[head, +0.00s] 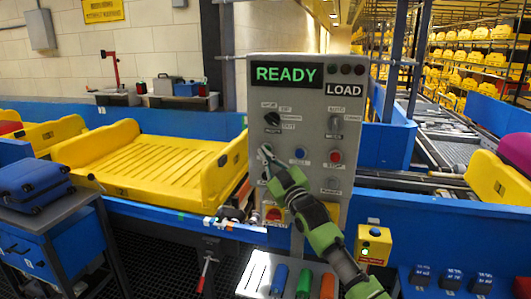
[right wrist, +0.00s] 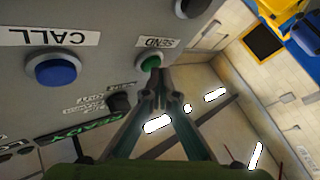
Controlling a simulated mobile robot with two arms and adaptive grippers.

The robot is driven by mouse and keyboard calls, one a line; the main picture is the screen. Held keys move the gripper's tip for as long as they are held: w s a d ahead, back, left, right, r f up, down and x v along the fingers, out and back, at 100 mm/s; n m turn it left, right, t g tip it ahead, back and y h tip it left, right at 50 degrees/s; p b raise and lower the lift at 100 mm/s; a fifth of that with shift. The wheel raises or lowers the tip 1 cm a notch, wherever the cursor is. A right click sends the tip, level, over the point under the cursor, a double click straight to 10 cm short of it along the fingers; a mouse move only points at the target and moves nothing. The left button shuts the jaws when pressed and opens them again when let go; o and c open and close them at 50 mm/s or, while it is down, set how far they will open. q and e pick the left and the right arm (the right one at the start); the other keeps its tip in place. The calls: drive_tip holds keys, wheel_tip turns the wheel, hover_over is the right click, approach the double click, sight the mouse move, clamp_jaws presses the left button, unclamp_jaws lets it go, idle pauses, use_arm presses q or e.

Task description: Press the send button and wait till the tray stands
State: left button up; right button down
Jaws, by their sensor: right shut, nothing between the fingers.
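The grey control panel (head: 345,92) stands upright in the middle of the head view, its display (head: 287,74) reading READY in green. In the right wrist view, the green send button (right wrist: 150,60) sits under a SEND label. My right gripper (head: 265,151) is shut and empty, its tips at the panel's left side; they also show in the wrist view (right wrist: 160,76), right at the send button. I cannot tell whether they press it. The gripper hides the button in the head view. A yellow tray (head: 215,180) stands empty on the conveyor at left. My left gripper is out of view.
A blue call button (right wrist: 54,70) is beside the send button; a red stop button (head: 335,156) is also on the panel. A blue suitcase (head: 32,183) lies on a cart at left. A yellow button box (head: 374,245) is right of the panel.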

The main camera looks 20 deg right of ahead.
drive_tip(key=shift+w+d, duration=0.2)
idle(0.6)
drive_tip(key=shift+s+a+p, duration=0.55)
drive_tip(key=shift+s, duration=0.25)
